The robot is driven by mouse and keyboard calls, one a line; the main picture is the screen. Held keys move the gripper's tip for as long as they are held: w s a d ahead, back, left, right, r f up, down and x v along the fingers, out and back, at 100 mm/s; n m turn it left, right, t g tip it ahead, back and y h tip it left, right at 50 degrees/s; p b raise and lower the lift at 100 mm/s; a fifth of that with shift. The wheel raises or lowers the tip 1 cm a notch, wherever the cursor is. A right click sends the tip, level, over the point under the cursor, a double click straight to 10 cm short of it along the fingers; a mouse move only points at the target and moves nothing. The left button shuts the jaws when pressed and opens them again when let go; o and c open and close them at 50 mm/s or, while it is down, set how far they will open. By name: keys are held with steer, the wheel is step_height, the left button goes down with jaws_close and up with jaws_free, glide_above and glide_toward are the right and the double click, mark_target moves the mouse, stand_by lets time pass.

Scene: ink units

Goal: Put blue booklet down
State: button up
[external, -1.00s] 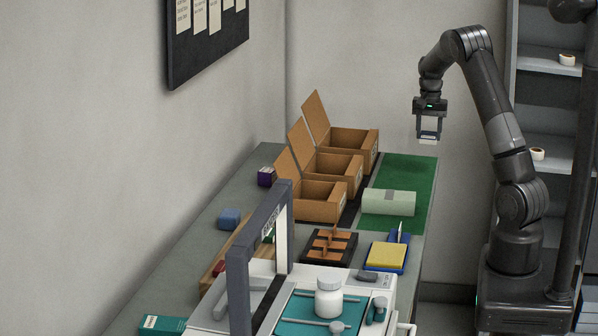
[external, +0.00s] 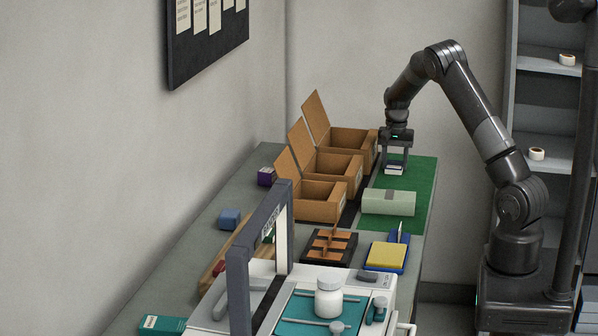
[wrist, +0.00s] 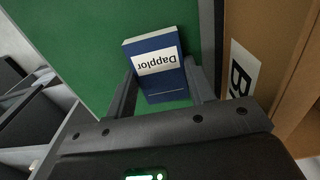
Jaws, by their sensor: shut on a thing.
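The blue booklet (wrist: 158,85) has a white label reading "Dapplor", upside down in the wrist view. It sits between the two fingers of my gripper (wrist: 160,88), which is shut on it. In the external view my gripper (external: 395,165) points down over the far end of the green mat (external: 423,185), and the booklet (external: 394,169) shows as a small blue and white piece at the fingertips. I cannot tell whether the booklet touches the mat.
Open cardboard boxes (external: 366,153) stand just left of my gripper, the nearest one close beside it. A pale green package (external: 375,202) lies on the mat in front. Bare green mat lies around the booklet. A yellow pad (external: 386,255) is farther forward.

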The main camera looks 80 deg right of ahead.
steer(key=o, duration=1)
